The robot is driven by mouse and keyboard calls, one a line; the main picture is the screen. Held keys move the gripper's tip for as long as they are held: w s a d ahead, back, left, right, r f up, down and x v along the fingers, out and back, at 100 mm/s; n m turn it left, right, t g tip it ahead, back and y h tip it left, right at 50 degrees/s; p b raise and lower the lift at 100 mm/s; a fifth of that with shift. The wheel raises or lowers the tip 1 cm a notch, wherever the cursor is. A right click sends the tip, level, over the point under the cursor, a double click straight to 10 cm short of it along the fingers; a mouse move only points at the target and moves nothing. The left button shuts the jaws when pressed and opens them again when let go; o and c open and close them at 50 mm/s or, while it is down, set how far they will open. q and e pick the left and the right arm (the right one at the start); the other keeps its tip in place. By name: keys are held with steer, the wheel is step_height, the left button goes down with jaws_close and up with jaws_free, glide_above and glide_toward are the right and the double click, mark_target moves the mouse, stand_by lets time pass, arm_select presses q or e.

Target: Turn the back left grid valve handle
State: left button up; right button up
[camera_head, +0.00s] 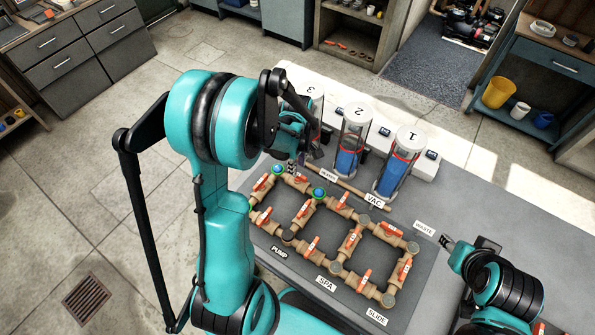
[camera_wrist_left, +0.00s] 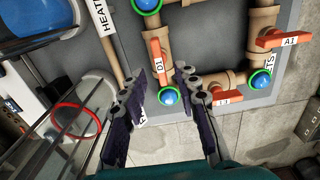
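The pipe grid (camera_head: 335,235) lies on a dark board on the table and carries several orange valve handles. At its back left in the head view are a handle (camera_head: 262,182) and blue-capped, green-ringed joints. My left gripper (camera_head: 300,158) is above this back left area, its fingers partly hidden by its own arm. In the left wrist view, the left gripper (camera_wrist_left: 160,70) is open, fingers apart and empty. The orange handle marked D1 (camera_wrist_left: 156,62) shows between the fingertips, in line with its pipe; contact cannot be told. My right gripper (camera_head: 449,240) is off the board's right side; its opening is unclear.
Clear cylinders with blue inside, numbered 1 (camera_head: 402,165), 2 (camera_head: 352,140) and 3, stand behind the grid, close to my left gripper. In the left wrist view, other orange handles, including A1 (camera_wrist_left: 283,38), sit near. The grey table (camera_head: 485,215) is bare at right.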

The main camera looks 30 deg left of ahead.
mark_target(298, 176)
arm_select(q)
steer(key=shift+f+b, duration=0.35)
steer(key=shift+f, duration=1.65)
jaws_close()
